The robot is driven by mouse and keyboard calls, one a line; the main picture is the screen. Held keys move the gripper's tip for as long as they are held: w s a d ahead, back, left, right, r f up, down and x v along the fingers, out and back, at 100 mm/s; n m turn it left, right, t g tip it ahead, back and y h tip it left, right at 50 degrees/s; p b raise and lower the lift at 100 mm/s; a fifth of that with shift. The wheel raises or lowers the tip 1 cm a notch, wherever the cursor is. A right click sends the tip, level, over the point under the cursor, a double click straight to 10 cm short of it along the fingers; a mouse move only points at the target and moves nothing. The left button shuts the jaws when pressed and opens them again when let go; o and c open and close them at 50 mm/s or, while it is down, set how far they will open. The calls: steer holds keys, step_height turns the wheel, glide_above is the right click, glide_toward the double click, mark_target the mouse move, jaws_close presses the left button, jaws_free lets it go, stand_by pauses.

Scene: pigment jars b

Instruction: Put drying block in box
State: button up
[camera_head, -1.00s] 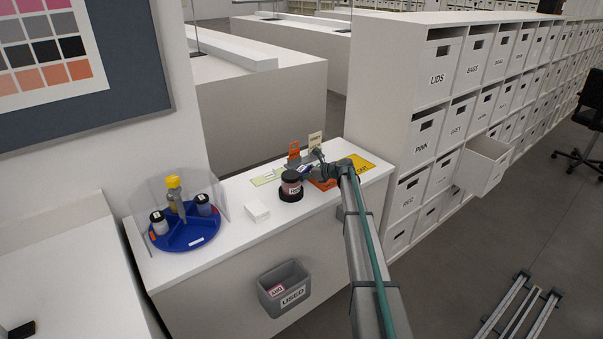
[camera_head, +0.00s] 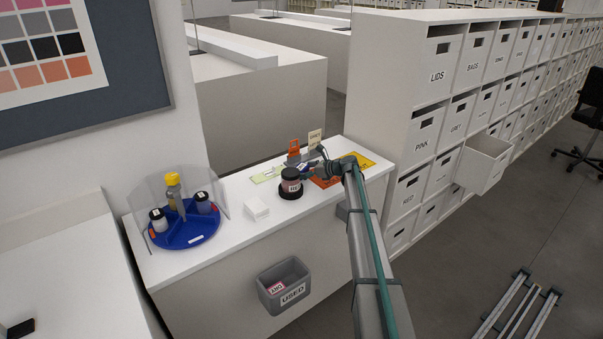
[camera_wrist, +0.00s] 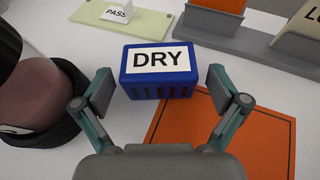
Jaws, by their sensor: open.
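The drying block, a blue block with a white "DRY" label (camera_wrist: 159,64), stands on the white counter in the wrist view. My gripper (camera_wrist: 160,90) is open, with one finger on each side of the block's near side. The fingers look apart from it, and nothing is held. In the head view my gripper (camera_head: 312,166) is over the back of the counter and largely hides the block. An open grey box (camera_head: 483,160) sticks out of the shelf wall on the right. Its front label cannot be read.
A dark-lidded jar on a black base (camera_head: 291,186) stands close left of my gripper. An orange sheet (camera_wrist: 262,130) lies right of the block. Card holders stand behind. A blue carousel (camera_head: 187,232) is at left, and a grey "USED" bin (camera_head: 284,284) hangs on the counter front.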

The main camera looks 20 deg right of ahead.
steer(key=shift+o, duration=0.3)
steer(key=b+v, duration=0.2)
steer(key=v, duration=0.8)
steer(key=shift+s, duration=0.15)
